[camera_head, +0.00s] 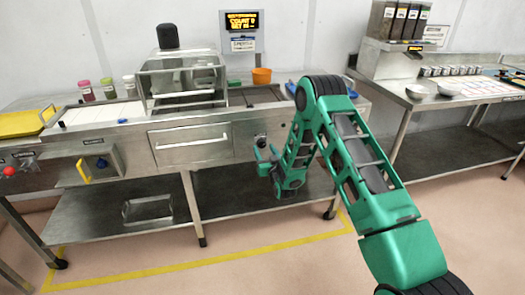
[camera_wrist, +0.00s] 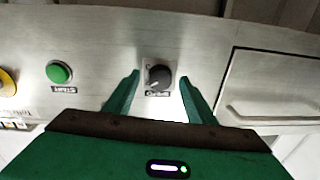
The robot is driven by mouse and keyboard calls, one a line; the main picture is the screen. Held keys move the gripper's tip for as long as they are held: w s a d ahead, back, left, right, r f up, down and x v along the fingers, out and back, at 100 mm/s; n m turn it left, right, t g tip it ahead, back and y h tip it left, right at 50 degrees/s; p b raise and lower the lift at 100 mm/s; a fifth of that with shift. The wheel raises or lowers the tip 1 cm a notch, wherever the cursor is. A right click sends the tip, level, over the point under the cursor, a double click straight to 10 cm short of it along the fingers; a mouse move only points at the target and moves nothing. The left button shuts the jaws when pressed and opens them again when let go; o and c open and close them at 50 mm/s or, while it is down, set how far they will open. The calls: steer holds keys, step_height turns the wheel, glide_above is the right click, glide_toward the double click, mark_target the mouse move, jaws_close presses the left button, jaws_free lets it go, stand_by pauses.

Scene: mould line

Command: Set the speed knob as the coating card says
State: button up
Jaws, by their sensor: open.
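The speed knob (camera_wrist: 159,76) is a dark round knob on a pale square plate on the steel front panel. A small label beneath it appears upside down in the wrist view. In the head view the knob (camera_head: 260,140) is small, right of the drawer. My gripper (camera_wrist: 160,80) is open and empty, its green fingers on either side of the knob in the wrist view; I cannot tell how far off the panel they are. In the head view my gripper (camera_head: 266,153) is just below the knob. A small card (camera_head: 243,44) hangs under the lit display; its text is unreadable, so I cannot confirm it is the coating card.
A green START button (camera_wrist: 59,72) and a yellow-ringed control (camera_wrist: 7,83) share the panel. A drawer (camera_head: 190,145) with a bar handle is left of the knob in the head view.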

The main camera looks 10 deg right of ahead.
steer(key=s, duration=0.9)
steer(key=shift+d, duration=0.2)
steer(key=shift+f, duration=0.1)
